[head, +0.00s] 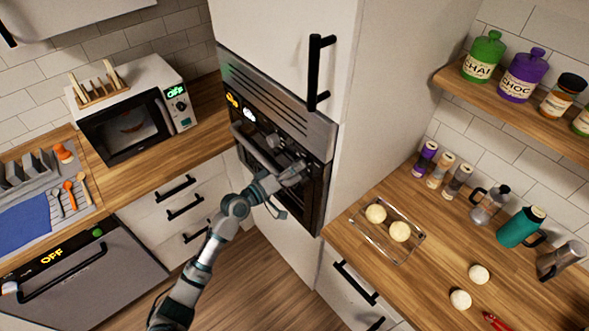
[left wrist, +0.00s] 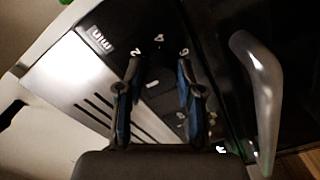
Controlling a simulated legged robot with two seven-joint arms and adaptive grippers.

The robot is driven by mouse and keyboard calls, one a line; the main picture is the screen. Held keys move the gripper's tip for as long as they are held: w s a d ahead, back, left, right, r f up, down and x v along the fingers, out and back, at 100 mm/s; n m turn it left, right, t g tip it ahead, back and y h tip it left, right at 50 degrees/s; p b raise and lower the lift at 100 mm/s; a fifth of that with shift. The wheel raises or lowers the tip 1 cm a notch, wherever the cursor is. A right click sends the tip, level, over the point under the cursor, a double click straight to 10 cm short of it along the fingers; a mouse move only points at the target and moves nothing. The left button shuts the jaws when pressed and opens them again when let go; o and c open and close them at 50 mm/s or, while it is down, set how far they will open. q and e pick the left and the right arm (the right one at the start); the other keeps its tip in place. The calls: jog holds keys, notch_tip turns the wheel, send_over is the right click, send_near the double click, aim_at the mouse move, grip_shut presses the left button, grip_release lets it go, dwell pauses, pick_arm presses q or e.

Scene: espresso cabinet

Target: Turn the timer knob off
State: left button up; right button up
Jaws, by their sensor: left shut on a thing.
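The tall white cabinet (head: 270,30) holds a dark built-in appliance (head: 240,128) with a metal vent strip above its control panel. My left gripper (head: 298,170) reaches to the right part of this panel. In the left wrist view its two fingers (left wrist: 160,68) stand on either side of the dark timer knob (left wrist: 154,88), shut on it. The dial marks 2, 4 and 6 and the word "min" show around the knob. The knob's exact pointer position is too dark to tell. In the head view the gripper hides the timer knob. My right gripper is not in view.
A curved metal handle (left wrist: 262,90) stands close to the right of the fingers in the left wrist view. A black cabinet handle (head: 316,72) is above. A microwave (head: 140,75) stands left. The right counter holds a glass tray (head: 377,246) and several bottles.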

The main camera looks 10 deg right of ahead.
pick_arm(q)
jog(key=o, duration=1)
jog(key=shift+w+a+r, duration=0.1)
jog(key=shift+c, duration=0.2)
jog(key=shift+o, duration=1)
jog(key=shift+w, duration=0.15)
jog(key=v, duration=1.2)
jog(key=shift+f, duration=0.25)
